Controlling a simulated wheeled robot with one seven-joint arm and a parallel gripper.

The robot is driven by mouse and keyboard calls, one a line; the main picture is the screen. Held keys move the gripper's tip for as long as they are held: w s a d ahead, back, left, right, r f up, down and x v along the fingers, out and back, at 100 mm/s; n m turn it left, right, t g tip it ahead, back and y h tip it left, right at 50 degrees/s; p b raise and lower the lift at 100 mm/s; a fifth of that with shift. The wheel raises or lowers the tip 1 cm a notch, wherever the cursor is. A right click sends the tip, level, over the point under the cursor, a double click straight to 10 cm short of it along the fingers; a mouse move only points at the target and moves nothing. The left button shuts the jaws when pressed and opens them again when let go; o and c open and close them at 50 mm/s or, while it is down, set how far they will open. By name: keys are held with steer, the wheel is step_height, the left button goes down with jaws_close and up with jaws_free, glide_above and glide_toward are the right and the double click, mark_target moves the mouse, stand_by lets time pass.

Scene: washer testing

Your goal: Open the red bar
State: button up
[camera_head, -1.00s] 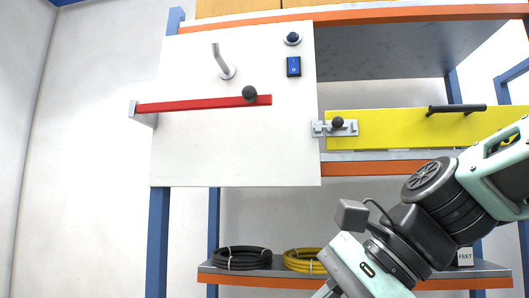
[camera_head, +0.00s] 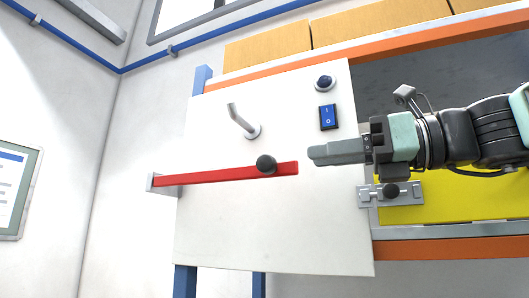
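The red bar (camera_head: 220,174) lies nearly level across the white panel (camera_head: 270,230). Its left end sits in a grey bracket (camera_head: 163,184) at the panel's left edge. A dark round knob (camera_head: 266,164) is on the bar near its right end. My gripper (camera_head: 318,155) points left, just right of the bar's free end and slightly higher in the picture, and appears apart from it. The fingers show side-on as one grey shape, so their opening is hidden. Nothing is seen held.
A bent grey lever (camera_head: 242,122), a blue rocker switch (camera_head: 328,117) and a dark blue button (camera_head: 325,83) are on the panel above the bar. A sliding latch (camera_head: 391,193) and the yellow drawer front (camera_head: 450,200) lie below my wrist. Open panel space lies below the bar.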

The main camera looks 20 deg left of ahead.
mark_target(275, 161)
steer(key=a+p, duration=0.1)
steer(key=a, duration=0.2)
steer(key=a+p, duration=0.1)
steer(key=a, duration=0.3)
steer(key=a+p, duration=0.1)
steer(key=a, duration=0.2)
steer(key=shift+w+a+p, duration=0.3)
steer(key=shift+w+p, duration=0.1)
jaws_close()
